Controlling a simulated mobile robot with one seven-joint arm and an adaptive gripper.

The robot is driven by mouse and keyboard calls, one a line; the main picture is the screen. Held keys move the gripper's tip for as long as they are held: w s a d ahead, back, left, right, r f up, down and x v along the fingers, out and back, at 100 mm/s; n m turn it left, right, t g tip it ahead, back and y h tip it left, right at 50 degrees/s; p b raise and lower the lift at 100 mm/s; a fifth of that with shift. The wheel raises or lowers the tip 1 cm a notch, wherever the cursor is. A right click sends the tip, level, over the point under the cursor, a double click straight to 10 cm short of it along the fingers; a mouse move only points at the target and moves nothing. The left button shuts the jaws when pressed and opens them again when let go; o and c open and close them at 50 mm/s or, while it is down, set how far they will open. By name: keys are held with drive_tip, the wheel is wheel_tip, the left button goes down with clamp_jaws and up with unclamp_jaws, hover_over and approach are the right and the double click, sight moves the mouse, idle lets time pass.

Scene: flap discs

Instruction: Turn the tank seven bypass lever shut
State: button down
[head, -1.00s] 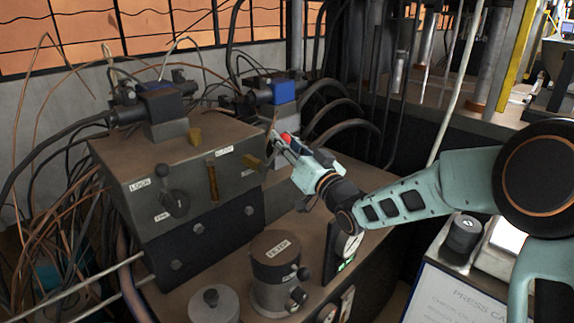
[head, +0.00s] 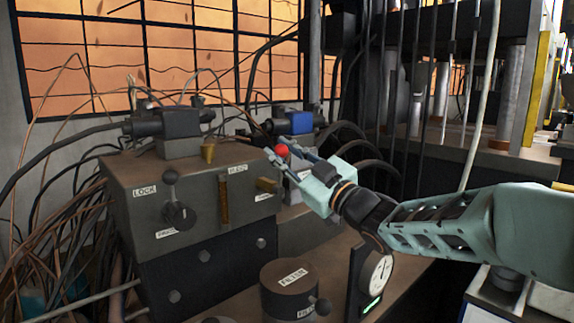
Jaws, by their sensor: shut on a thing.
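My gripper (head: 276,150) reaches in from the right, over the right end of a grey-brown valve block (head: 170,240). Its two slim fingers are shut on a red knob (head: 282,151), whose top shows between them. The stem below the knob is hidden by the gripper and the block, so I cannot tell the lever's angle. No tank seven or bypass label is readable here. A dark ball-ended lever (head: 171,178) stands on the block's front face beside a LOCK label. A brass lever (head: 267,185) sticks out at the block's right side.
Black and blue solenoid connectors (head: 301,122) and thick hoses stand behind the gripper. A round FILTER canister (head: 290,288) and a dial gauge (head: 376,278) with a green light stand below my arm. Loose copper wires crowd the left side.

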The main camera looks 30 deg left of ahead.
drive_tip(key=shift+s+a+n+b, duration=0.1)
drive_tip(key=shift+s+n+b, duration=0.2)
drive_tip(key=shift+n, duration=0.2)
drive_tip(key=c, duration=1.7)
unclamp_jaws()
drive_tip(key=shift+o, duration=0.2)
drive_tip(key=v, duration=1.2)
